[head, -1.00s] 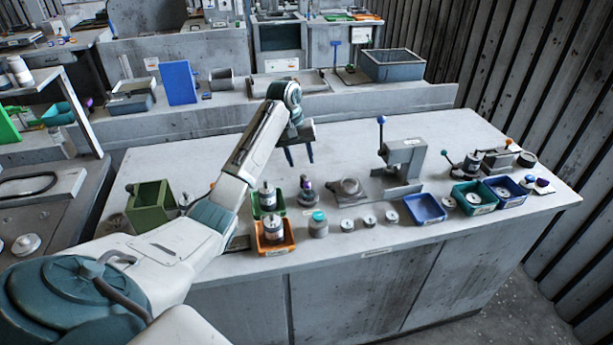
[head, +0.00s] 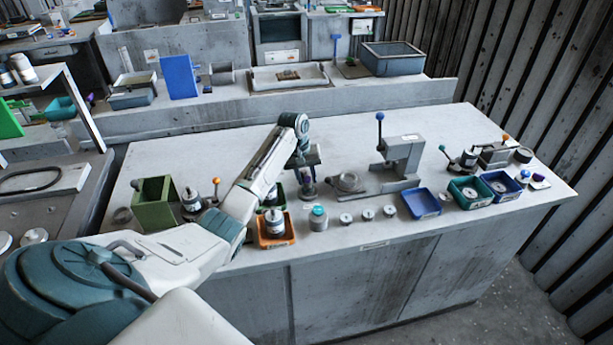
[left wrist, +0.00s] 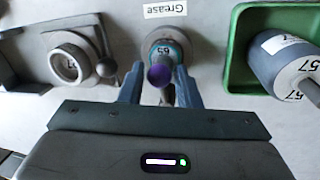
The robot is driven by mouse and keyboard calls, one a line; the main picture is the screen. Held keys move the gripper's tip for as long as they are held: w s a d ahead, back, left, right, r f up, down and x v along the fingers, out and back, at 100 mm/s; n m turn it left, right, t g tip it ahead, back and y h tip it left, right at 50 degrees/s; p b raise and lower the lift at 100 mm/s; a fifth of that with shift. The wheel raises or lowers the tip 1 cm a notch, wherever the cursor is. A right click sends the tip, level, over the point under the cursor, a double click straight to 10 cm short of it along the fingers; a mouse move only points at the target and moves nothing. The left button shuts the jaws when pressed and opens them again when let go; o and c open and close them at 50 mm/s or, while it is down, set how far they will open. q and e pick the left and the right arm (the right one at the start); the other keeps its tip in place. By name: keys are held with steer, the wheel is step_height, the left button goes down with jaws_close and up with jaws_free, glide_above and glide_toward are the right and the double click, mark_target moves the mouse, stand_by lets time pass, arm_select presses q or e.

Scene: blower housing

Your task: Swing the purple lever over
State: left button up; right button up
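The purple lever shows in the left wrist view as a purple round knob (left wrist: 160,76) on a stem, above a grey round base with a teal ring (left wrist: 168,50) marked 65. In the head view its base (head: 307,196) stands on the bench, with its top mostly hidden by my gripper. My left gripper (head: 306,177) points down over it. In the left wrist view its two fingers (left wrist: 159,80) stand apart on either side of the knob; I cannot tell whether either touches it. My right gripper is not in view.
A green tray (left wrist: 233,45) holding a grey cylinder is close on one side, a grey round fitting (left wrist: 78,62) on the other. In the head view, an orange tray (head: 276,240) and a teal-topped jar (head: 318,218) stand in front.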

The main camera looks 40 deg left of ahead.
arm_select(q)
steer(key=c, duration=0.5)
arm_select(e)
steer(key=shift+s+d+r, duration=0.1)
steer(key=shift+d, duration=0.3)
